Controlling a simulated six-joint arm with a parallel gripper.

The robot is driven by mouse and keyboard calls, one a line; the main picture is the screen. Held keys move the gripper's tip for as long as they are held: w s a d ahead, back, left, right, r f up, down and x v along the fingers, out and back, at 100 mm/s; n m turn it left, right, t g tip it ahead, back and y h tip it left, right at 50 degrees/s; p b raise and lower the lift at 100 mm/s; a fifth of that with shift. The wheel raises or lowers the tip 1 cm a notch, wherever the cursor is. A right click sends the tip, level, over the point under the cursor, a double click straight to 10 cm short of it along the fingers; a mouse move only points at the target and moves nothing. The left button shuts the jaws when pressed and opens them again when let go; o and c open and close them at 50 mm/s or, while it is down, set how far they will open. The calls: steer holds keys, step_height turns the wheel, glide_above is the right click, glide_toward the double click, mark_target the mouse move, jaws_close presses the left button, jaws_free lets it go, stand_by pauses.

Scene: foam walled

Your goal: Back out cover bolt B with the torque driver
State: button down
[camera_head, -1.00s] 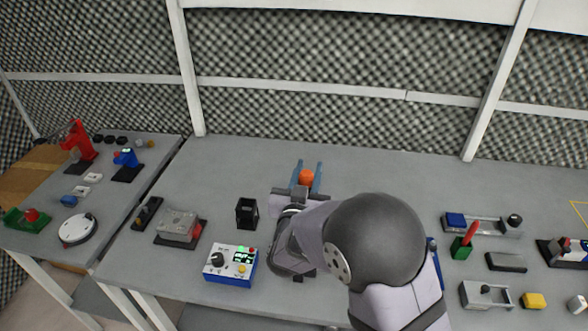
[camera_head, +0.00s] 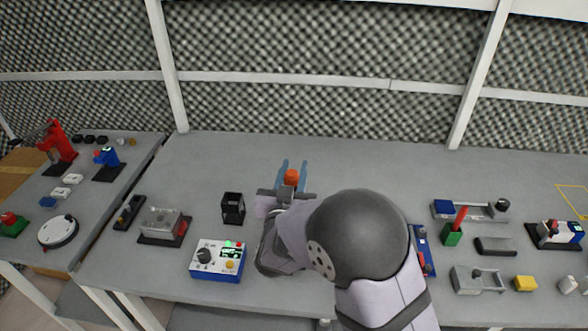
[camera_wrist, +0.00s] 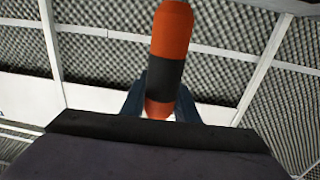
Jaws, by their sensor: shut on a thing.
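My gripper (camera_head: 292,172) is shut on the torque driver (camera_head: 291,177), an orange tool with a black band. In the wrist view the driver (camera_wrist: 171,45) stands between my two blue fingers (camera_wrist: 160,100). My gripper is above the back middle of the table, right of a grey housing with a pale cover (camera_head: 163,224) on a dark base plate. I take this to be the bolted cover, but cannot pick out bolt B or any lettering. The driver's tip cannot be made out.
A black open-topped holder (camera_head: 233,208) and a blue-and-white control box (camera_head: 217,260) stand between the housing and my arm. The table's back strip is clear.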

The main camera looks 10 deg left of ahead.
steer(key=shift+f+b, duration=0.95)
steer(key=shift+f, duration=0.35)
steer(key=shift+f+b, duration=0.75)
stand_by(2.0)
steer(key=shift+r+p, duration=0.35)
stand_by(0.9)
steer(key=shift+r+p, duration=1.85)
steer(key=shift+r, duration=0.95)
